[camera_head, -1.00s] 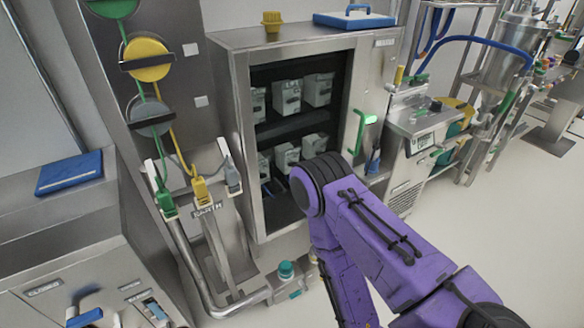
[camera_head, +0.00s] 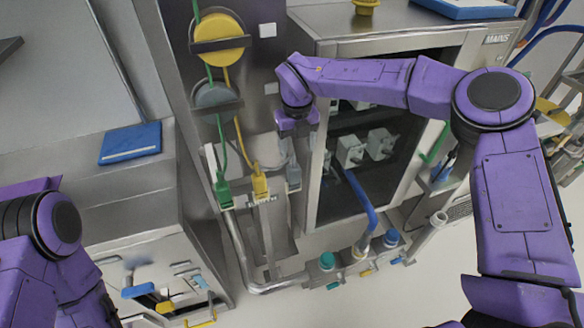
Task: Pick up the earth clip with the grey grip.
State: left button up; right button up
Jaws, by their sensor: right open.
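The earth clip with the grey grip (camera_head: 293,178) hangs at the right end of a row of clips on the metal earth stand, with a grey cable running up from it. The yellow clip (camera_head: 259,184) and the green clip (camera_head: 223,193) hang to its left. My right gripper (camera_head: 296,137) points down just above the grey clip. It is open; its fingertips are hard to make out, and I cannot tell whether they touch the clip. My left arm shows at the lower left, but its gripper is not visible.
Yellow (camera_head: 219,40) and grey (camera_head: 218,97) cable reels hang on the panel above the clips. An open steel cabinet (camera_head: 310,190) stands close on the right. A blue pad (camera_head: 131,143) lies on the left bench.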

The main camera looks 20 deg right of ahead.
aim_at(293, 166)
jog(key=f+p, duration=0.1)
jog(key=f, duration=0.2)
jog(key=f+p, duration=0.1)
jog(key=f, duration=0.2)
jog(key=a+f+p, duration=0.1)
jog(key=f+p, duration=0.1)
jog(key=f, duration=0.2)
jog(key=shift+f, duration=0.2)
jog(key=c, duration=1.3)
jog(key=shift+o, duration=0.2)
jog(key=shift+r, duration=0.15)
jog(key=shift+w+r+b, duration=0.1)
jog(key=shift+r+b, duration=0.2)
jog(key=shift+r, duration=0.05)
notch_tip(293, 166, up, 6)
jog(key=shift+b, duration=1.25)
jog(key=s+b, duration=0.5)
jog(key=s, duration=1.3)
jog(key=shift+s+d, duration=0.15)
jog(key=shift+d, duration=0.25)
